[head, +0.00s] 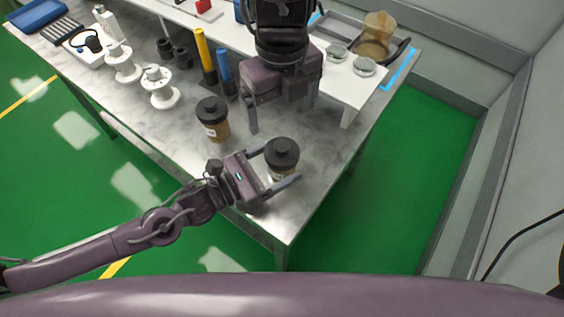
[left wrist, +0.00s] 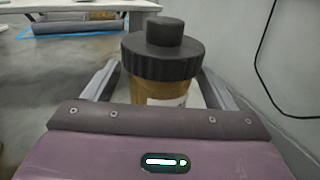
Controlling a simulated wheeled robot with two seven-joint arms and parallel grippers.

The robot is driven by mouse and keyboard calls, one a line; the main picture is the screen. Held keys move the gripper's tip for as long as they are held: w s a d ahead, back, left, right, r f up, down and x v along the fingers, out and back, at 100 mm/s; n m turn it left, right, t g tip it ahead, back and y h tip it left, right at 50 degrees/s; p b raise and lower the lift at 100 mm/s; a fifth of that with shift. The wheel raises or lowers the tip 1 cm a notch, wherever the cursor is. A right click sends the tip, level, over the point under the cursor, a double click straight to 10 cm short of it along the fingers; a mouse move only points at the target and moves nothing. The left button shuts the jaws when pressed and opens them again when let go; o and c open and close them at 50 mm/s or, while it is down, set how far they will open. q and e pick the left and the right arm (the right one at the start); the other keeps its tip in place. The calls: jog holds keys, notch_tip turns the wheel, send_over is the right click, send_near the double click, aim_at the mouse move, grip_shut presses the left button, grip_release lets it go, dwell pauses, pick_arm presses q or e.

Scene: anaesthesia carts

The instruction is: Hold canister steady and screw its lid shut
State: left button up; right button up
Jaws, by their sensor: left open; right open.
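An amber canister with a white label and a black ribbed lid (head: 282,153) stands upright near the table's front corner. In the left wrist view the lid (left wrist: 163,55) sits on top of the amber body (left wrist: 150,93), between the fingers. My left gripper (head: 282,168) is open, with one finger on each side of the canister; I cannot tell whether they touch it. My right gripper (head: 281,118) is open and empty, pointing down above the table behind the canister. A second canister with a black lid (head: 212,118) stands to the left.
White spools (head: 160,88), a yellow cylinder (head: 203,50) and a blue cylinder (head: 225,72) stand on the table to the left. A white raised shelf (head: 350,92) with round glass lids and an amber jar (head: 377,36) is at the back right. The table edge is close to the canister.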

aim_at(270, 167)
pick_arm(q)
jog(key=shift+a, duration=0.1)
jog(key=shift+s+a+f, duration=0.1)
jog(key=shift+s+a, duration=0.1)
jog(key=shift+a, duration=0.05)
jog(key=b+v, duration=0.1)
jog(key=v, duration=0.5)
jog(key=shift+s+b, duration=0.1)
jog(key=shift+b, duration=0.25)
pick_arm(e)
jog(key=shift+f, duration=0.9)
pick_arm(q)
jog(key=shift+s+a, duration=0.2)
jog(key=shift+a, duration=0.2)
pick_arm(e)
jog(key=shift+f, duration=0.1)
